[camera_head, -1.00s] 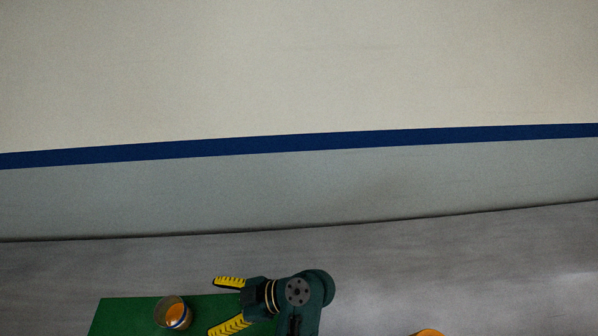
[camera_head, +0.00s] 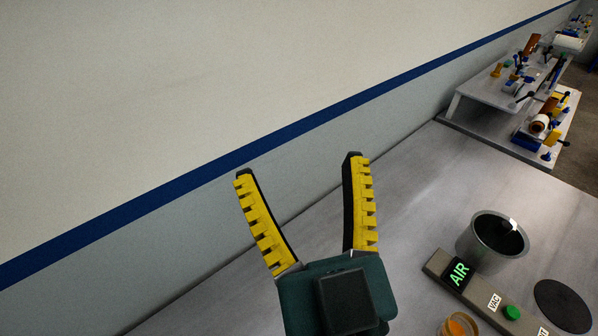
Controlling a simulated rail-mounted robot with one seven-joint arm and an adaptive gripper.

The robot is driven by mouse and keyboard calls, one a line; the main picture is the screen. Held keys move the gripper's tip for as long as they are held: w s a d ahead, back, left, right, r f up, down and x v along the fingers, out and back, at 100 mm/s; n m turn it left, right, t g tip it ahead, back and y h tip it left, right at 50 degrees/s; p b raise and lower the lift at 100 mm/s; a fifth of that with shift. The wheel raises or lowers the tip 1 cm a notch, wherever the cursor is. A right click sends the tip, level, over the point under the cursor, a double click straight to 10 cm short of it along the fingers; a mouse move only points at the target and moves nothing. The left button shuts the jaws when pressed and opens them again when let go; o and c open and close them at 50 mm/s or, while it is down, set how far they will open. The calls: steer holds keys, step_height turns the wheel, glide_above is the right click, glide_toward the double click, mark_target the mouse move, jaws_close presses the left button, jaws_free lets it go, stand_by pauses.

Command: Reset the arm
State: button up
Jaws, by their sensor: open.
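My gripper (camera_head: 299,165) is large and near the camera, in the lower middle of the head view. Its two yellow ribbed fingers with black backs are spread wide and point up in the picture. The gap between them is empty; the wall and a strip of the grey bench show through it. The dark green gripper body (camera_head: 335,295) is at the bottom edge. The rest of my arm is out of view below it.
A metal pot (camera_head: 494,241) with a dark inside stands on the bench (camera_head: 395,185), right of my gripper. Near it are a lit AIR panel (camera_head: 459,274), a black disc (camera_head: 563,306) and an orange round thing (camera_head: 459,325). A cluttered rack (camera_head: 500,92) stands at far right.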

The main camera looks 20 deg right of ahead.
step_height(320, 180, up, 28)
steer(key=p, duration=2.8)
steer(key=shift+r, duration=0.15)
